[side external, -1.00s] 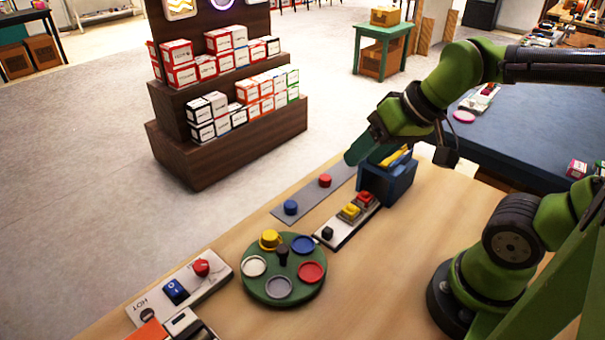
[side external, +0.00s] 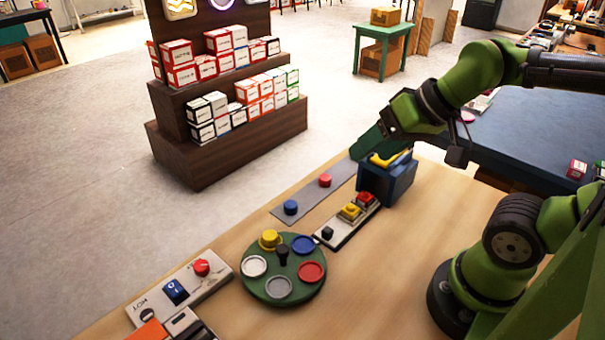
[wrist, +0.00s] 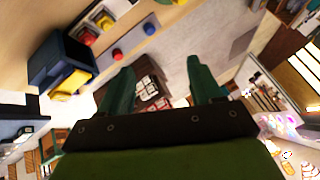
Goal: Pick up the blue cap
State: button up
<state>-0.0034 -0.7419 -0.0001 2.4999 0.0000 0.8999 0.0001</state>
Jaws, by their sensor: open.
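The blue cap (side external: 291,207) is a small round piece on a grey strip (side external: 311,194) on the wooden table. A red cap (side external: 325,180) sits on the same strip, further back. In the wrist view the blue cap (wrist: 149,29) is at the top, beyond and apart from my fingers, with the red cap (wrist: 117,54) nearer. My gripper (side external: 358,152) is in the air above the far end of the strip, beside the blue bin. In the wrist view my gripper (wrist: 160,68) has its two green fingers spread, with nothing between them.
A blue bin (side external: 388,182) with yellow contents stands near my gripper. A button panel (side external: 334,236) and a green turntable (side external: 265,287) with coloured discs are nearer the front. A switch panel (side external: 207,281) is at front left. Boxed shelves (side external: 226,146) stand beyond the table.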

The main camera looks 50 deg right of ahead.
aim_at(290, 203)
jog(key=w+f+m+g+h, duration=0.1)
jog(key=w+f+m+g, duration=0.2)
jog(key=w, duration=0.7)
jog(key=w+f+g+h, duration=0.1)
jog(key=w+f+g, duration=0.3)
jog(key=w, duration=0.6)
jog(key=f, duration=1.6)
jog(key=shift+a+f, duration=0.1)
jog(key=shift+a, duration=0.25)
jog(key=shift+c, duration=0.5)
jog(key=c, duration=1)
